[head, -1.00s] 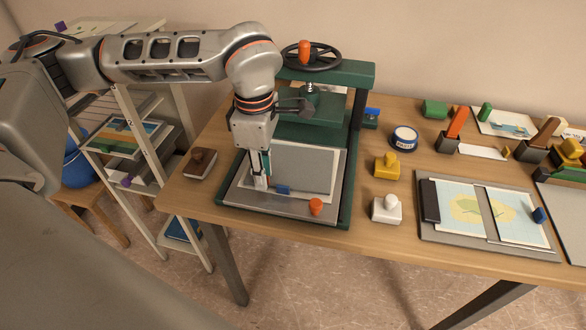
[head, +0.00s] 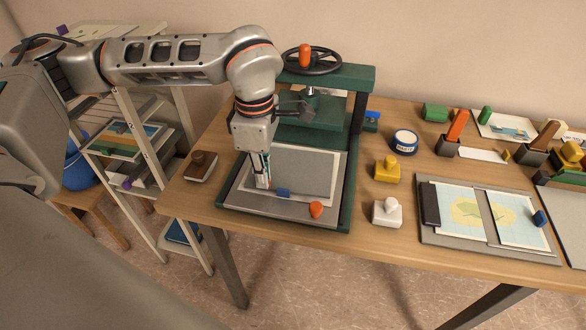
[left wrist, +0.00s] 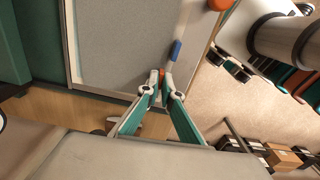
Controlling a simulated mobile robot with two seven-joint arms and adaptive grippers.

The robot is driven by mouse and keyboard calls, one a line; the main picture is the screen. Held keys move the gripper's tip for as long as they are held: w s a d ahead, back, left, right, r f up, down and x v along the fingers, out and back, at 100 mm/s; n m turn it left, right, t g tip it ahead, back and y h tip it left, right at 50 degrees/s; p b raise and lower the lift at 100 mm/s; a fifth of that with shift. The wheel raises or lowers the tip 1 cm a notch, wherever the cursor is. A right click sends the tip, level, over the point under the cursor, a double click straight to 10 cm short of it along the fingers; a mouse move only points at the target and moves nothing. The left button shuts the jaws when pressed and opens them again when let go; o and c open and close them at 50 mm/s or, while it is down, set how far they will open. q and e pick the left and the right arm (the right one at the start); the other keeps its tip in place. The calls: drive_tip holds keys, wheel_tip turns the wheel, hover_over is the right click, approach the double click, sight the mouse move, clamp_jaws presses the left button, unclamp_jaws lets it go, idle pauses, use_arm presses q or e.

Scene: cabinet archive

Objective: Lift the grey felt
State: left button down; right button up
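The grey felt (head: 305,172) lies on the bed of the green press, over a slightly larger pale sheet. It fills the upper middle of the left wrist view (left wrist: 120,40). My left gripper (head: 262,186) points down at the felt's near left corner. In the left wrist view its fingertips (left wrist: 162,77) come together at that corner, with a small orange bit between them. The fingers hide the corner itself. A blue tab (head: 283,192) sits on the felt's near edge, just right of the fingertips. My right gripper is in neither view.
The press's green upper plate and handwheel (head: 311,60) stand behind the gripper. An orange knob (head: 316,209) is at the bed's front. A brown-handled block (head: 201,166) lies left; yellow (head: 387,168) and white (head: 387,212) blocks stand right. A shelf (head: 140,150) stands left.

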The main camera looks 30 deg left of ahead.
use_arm(q)
drive_tip(key=shift+r+p, duration=1.8)
drive_tip(key=shift+r, duration=0.7)
